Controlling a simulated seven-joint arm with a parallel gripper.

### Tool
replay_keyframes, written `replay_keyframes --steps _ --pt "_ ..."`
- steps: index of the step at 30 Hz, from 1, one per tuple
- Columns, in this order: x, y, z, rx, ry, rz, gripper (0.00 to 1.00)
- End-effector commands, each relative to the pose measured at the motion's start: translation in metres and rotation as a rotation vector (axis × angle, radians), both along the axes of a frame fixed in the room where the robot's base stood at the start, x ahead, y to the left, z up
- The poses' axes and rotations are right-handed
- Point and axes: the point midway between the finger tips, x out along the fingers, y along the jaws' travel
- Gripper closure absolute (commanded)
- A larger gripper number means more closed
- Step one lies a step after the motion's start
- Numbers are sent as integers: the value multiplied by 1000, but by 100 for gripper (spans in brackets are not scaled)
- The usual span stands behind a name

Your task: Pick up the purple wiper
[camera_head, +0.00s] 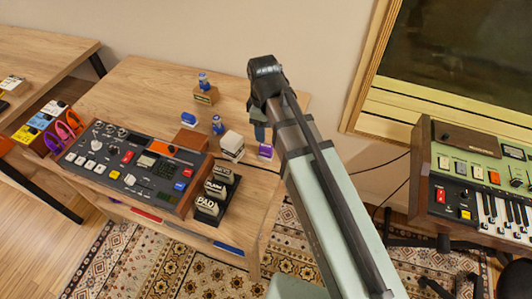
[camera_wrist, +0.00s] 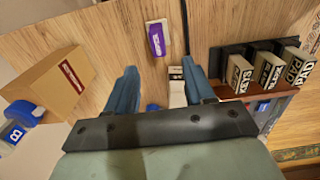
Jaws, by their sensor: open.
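The purple wiper (camera_wrist: 156,40) is a small block with a pale side and lettering, lying on the wooden table (camera_wrist: 105,35). In the head view the wiper (camera_head: 265,151) sits near the table's right edge, just below my gripper (camera_head: 259,122). In the wrist view my gripper (camera_wrist: 159,67) is open, with its two blue fingers apart and the wiper beyond the tips, between them in the picture. The fingers do not appear to touch it. A white block (camera_wrist: 176,88) shows partly between the fingers; the rest is hidden.
A black rack (camera_head: 214,197) holds several labelled blocks.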

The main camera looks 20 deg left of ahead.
Motion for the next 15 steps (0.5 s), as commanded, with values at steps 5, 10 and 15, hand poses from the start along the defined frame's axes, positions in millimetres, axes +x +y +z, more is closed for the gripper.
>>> replay_keyframes --steps 5,10,15 --pt "0 -1 -24 -1 1 -1 47" --pt "0 -1 -44 0 0 -2 47" --pt "0 -1 -57 0 0 -2 47"
